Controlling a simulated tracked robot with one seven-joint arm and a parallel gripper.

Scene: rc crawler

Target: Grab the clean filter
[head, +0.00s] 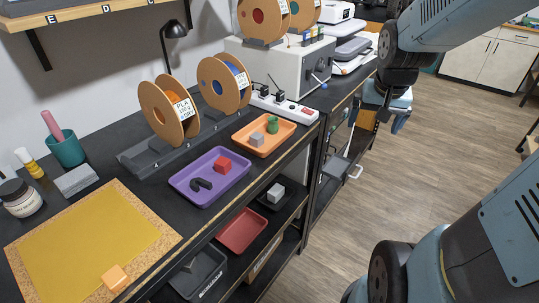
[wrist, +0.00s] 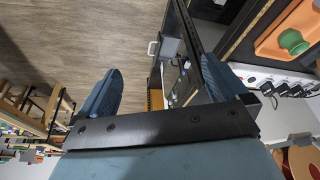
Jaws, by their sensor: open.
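I cannot make out a clean filter for certain in either view. My gripper (head: 392,112) hangs at the right of the bench in the head view, over the floor beside the drawer units. In the wrist view my gripper (wrist: 160,85) shows two blue fingers spread wide, with nothing between them. An open drawer (head: 338,163) with a pale handle stands below and left of the gripper in the head view. In the wrist view, small items lie in an open drawer (wrist: 178,78) beyond the fingers; they are too small to name.
The black bench holds a purple tray (head: 178,182) with a red block and a dark curved piece, and an orange tray (head: 283,146) with grey and green pieces. Spools (head: 168,112) and a power strip (head: 284,108) stand behind. The wood floor (head: 400,195) is clear.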

